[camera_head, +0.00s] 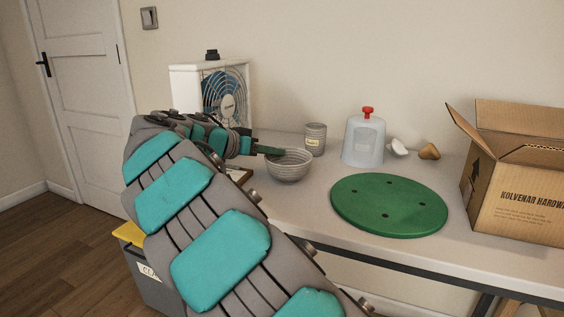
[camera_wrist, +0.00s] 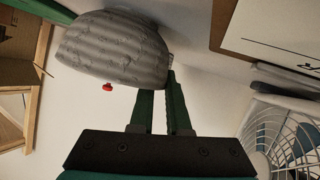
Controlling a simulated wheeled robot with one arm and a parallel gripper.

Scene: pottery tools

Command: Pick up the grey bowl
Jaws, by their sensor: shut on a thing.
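The grey ribbed bowl (camera_head: 290,170) is upright at the left part of the table, in front of the beige cup. My gripper (camera_head: 274,151) reaches it from the left, with its green fingers at the bowl's left rim. In the wrist view, the bowl (camera_wrist: 115,48) is at the upper left, and my gripper (camera_wrist: 170,80) has its two fingers close together with their tips at the bowl's wall. The gripper is shut on the bowl's rim. Whether the bowl's base touches the table is not clear.
A green disc (camera_head: 390,206) with holes lies to the right of the bowl. Behind are a ribbed cup (camera_head: 315,138), a pale container with a red knob (camera_head: 363,140), and a white fan (camera_head: 222,95). An open cardboard box (camera_head: 520,195) stands at right.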

